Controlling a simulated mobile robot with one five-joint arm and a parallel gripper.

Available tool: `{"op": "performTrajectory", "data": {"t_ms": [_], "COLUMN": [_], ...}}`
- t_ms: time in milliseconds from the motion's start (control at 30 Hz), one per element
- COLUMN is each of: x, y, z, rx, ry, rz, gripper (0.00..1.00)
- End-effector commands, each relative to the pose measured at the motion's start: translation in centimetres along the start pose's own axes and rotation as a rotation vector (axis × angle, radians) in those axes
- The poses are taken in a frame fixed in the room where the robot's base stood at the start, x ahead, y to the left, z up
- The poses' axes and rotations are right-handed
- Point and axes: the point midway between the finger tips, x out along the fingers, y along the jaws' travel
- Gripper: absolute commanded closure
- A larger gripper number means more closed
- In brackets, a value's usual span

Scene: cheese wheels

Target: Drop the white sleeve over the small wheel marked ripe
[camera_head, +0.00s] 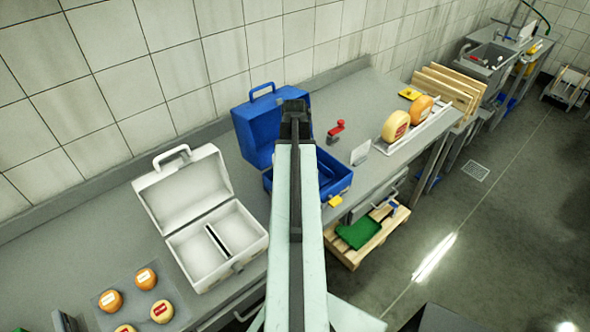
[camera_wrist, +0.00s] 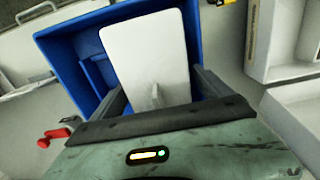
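The label words are too small to read.
The blue case (camera_head: 262,128) stands open beneath my arm. An open white case (camera_head: 200,262) with a divider stands between it and the small wheels. Large wheels (camera_head: 395,126) on a white tray, a red clamp-like item (camera_head: 337,130) and a white card (camera_head: 360,153) are to the right.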

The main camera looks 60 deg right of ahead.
Motion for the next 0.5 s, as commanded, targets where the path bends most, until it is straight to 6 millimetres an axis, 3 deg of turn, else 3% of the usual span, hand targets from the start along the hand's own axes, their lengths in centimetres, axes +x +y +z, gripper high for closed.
{"op": "performTrajectory", "data": {"t_ms": [267,500], "x": [-0.5,-4.0], "y": [0.1,0.0], "z": [0.1,0.1], "rx": [0.002,0.001], "ry": [0.0,0.0], "rz": [0.0,0.0], "gripper": [0.11,0.11]}}
